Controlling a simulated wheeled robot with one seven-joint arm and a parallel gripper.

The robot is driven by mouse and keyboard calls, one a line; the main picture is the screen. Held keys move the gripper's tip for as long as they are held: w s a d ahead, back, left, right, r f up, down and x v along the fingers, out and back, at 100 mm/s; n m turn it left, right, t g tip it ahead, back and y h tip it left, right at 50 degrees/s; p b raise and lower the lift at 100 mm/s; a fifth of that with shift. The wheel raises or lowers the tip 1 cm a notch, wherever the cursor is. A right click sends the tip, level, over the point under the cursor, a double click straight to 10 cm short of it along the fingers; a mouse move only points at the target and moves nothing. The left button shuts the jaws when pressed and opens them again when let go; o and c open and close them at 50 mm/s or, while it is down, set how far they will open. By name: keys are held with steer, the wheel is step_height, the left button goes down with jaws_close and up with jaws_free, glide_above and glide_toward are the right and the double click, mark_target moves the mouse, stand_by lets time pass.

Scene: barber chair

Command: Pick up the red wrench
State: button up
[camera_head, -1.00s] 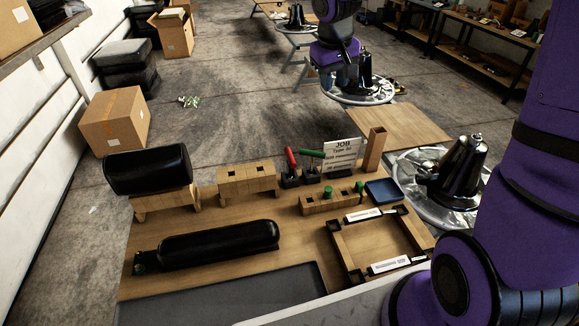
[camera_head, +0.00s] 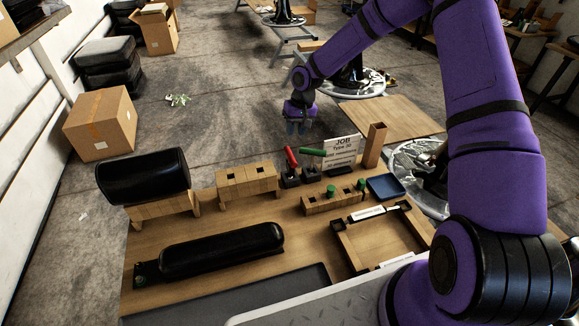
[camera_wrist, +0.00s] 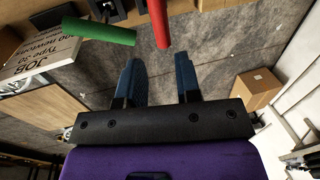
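The red wrench shows as a red handle (camera_head: 290,156) leaning in a dark holder (camera_head: 290,179) at the back of the wooden workbench. In the wrist view the red handle (camera_wrist: 159,24) is at the top middle, ahead of the fingertips and roughly in line with the gap between them. Its lower end is hidden in the holder. A green-handled tool (camera_head: 312,152) stands just to its right. My gripper (camera_head: 299,128) hangs behind and above the red handle, pointing down in the head view. In the wrist view its two blue fingers (camera_wrist: 158,66) are apart, with nothing between them.
A JOB sign (camera_head: 341,150) and a tall wooden block (camera_head: 375,146) stand right of the tools. Wooden blocks with holes (camera_head: 247,180), a black cushion roll (camera_head: 222,247), a blue tray (camera_head: 384,187) and a wooden frame (camera_head: 345,250) occupy the bench. Open floor lies behind it.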

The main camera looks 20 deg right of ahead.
mark_target(290, 153)
steer(key=f, duration=0.3)
steer(key=a+f, duration=0.1)
steer(key=f, duration=0.3)
steer(key=a+f, duration=0.1)
steer(key=f, duration=0.3)
steer(key=shift+f, duration=0.15)
jaws_close()
